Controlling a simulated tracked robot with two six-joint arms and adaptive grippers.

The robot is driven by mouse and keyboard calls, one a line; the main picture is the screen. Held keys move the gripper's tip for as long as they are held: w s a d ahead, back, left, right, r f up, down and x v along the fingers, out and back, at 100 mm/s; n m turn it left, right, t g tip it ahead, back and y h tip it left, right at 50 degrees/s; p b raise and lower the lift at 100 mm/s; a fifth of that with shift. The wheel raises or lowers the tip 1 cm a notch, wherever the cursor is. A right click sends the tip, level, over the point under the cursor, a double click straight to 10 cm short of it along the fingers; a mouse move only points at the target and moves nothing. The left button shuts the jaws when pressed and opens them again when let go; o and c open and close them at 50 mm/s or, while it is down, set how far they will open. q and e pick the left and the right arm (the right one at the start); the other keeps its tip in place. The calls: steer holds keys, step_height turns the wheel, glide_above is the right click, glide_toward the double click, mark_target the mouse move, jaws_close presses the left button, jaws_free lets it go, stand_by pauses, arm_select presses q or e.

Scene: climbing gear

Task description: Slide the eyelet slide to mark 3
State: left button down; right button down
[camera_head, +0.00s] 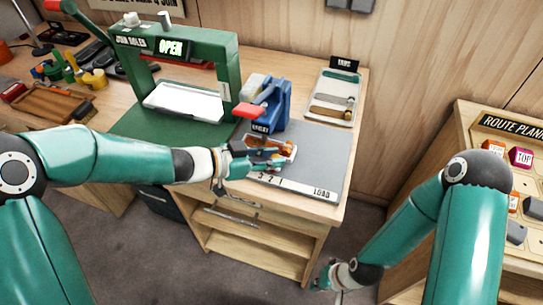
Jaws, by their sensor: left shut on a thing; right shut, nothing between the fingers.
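The blue eyelet press (272,103) with a red lever stands on a grey mat (318,150). The eyelet slide (286,147), orange on a pale plate, lies in front of the press. My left gripper (279,164) reaches in from the left and is shut at the slide's near side; its fingers hide the part they hold. My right gripper (327,281) hangs low, away from the bench, shut and empty.
A green frame press (233,65) with an OPEN sign stands to the left on a green mat. A tray (323,94) with metal pieces lies behind right. A route-planning board (510,186) is at far right. Open shelves (255,237) are below the bench.

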arm_select(q)
steer(key=a+p, duration=0.1)
steer(key=w+a+p, duration=0.1)
steer(key=shift+a+r, duration=0.15)
steer(key=shift+a, duration=0.25)
steer(key=c, duration=1)
jaws_free()
steer(key=shift+a, duration=0.1)
steer(key=v, duration=1.1)
steer(key=shift+s+a, duration=0.25)
steer(key=shift+s, duration=0.05)
